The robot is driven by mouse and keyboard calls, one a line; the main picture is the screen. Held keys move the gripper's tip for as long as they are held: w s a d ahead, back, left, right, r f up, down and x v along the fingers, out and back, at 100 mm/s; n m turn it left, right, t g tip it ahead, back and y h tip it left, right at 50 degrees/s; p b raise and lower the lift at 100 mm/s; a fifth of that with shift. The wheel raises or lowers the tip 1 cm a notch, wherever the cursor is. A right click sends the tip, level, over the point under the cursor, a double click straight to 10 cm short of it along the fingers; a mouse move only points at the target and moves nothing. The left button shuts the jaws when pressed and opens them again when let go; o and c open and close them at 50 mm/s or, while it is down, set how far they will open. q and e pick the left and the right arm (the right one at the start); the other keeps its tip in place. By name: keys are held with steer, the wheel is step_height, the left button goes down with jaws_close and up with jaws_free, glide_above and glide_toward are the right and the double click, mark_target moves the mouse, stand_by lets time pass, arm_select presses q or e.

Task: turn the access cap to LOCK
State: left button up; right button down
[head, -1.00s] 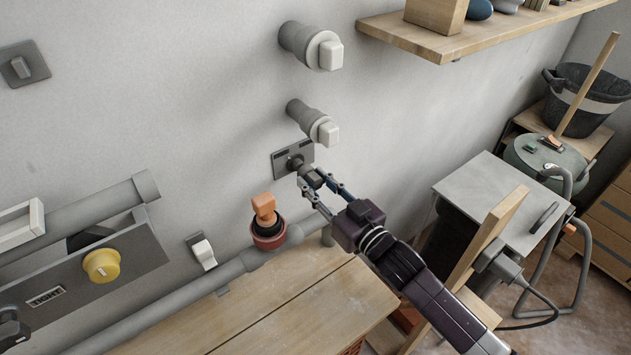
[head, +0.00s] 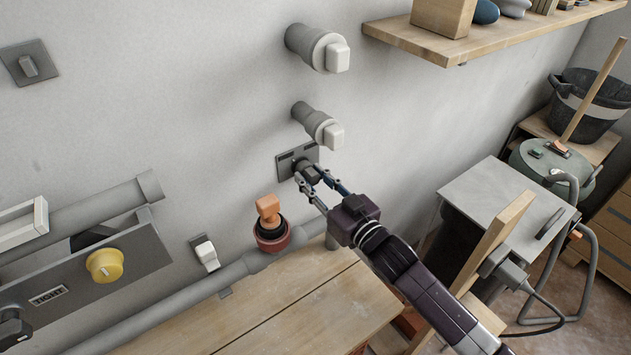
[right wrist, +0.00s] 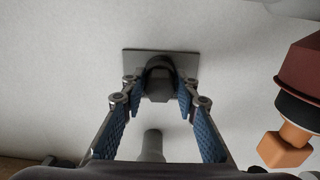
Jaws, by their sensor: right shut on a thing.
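The access cap, a dark round knob (right wrist: 158,78), sits on a grey plate (head: 284,165) fixed to the wall. My right gripper (head: 309,178) has its fingers on either side of the cap and is shut on it. In the right wrist view the two blue-padded fingers (right wrist: 157,95) flank the cap, with the plate behind it. The fingers partly cover the cap in the head view, and any lettering on the plate is too small to read. My left gripper is not in view.
An orange-handled valve (head: 269,212) on a dark red collar stands just left of and below the cap. Two grey pipe stubs with white handles, an upper one (head: 337,58) and a lower one (head: 331,134), project above. A wooden bench (head: 300,290) lies below.

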stand_by(0.3)
steer(key=c, duration=1.4)
jaws_free()
steer(key=shift+c, duration=0.2)
steer(key=v, duration=1.2)
steer(key=shift+a, duration=0.15)
